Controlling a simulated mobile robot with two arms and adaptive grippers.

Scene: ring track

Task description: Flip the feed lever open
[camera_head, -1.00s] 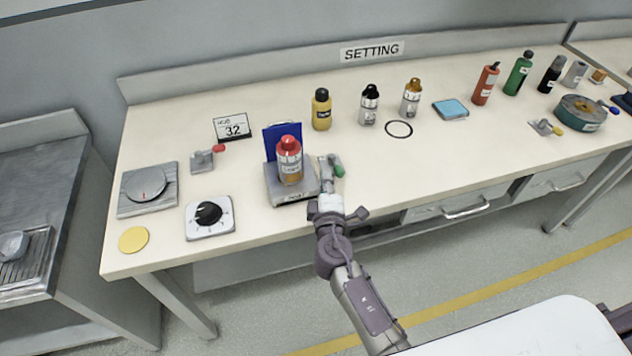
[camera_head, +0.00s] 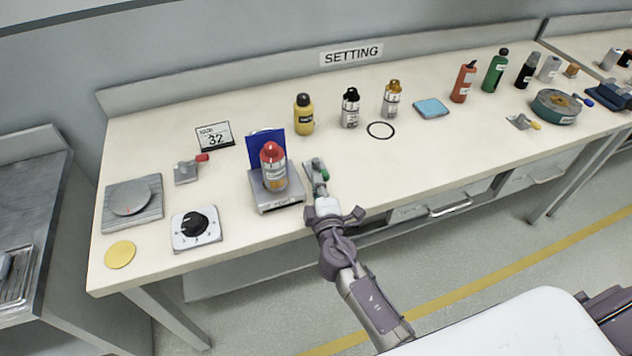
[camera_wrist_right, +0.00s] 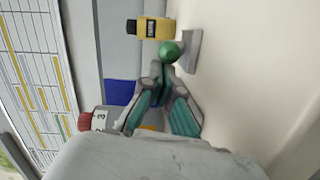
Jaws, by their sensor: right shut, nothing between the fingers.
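A lever with a green handle (camera_head: 321,174) stands near the table's front edge, right of the scale. Its green knob (camera_wrist_right: 171,50) and grey base (camera_wrist_right: 193,52) show in the right wrist view, just beyond the fingertips. My right gripper (camera_head: 320,190) is shut and empty, close in front of this lever; whether it touches cannot be told. Its teal-padded fingers (camera_wrist_right: 160,75) meet in the wrist view. A red-handled lever (camera_head: 187,169) is at the left and a yellow-handled lever (camera_head: 523,122) at the far right. No readable label shows which is the feed lever. My left gripper is out of view.
The scale (camera_head: 289,198) carries a red-capped bottle (camera_head: 272,172) close left of my gripper. A dial box (camera_head: 184,235) stands farther left. Several bottles, a black ring (camera_head: 381,123) and a blue pad (camera_head: 431,102) lie behind. The table right of my gripper is clear.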

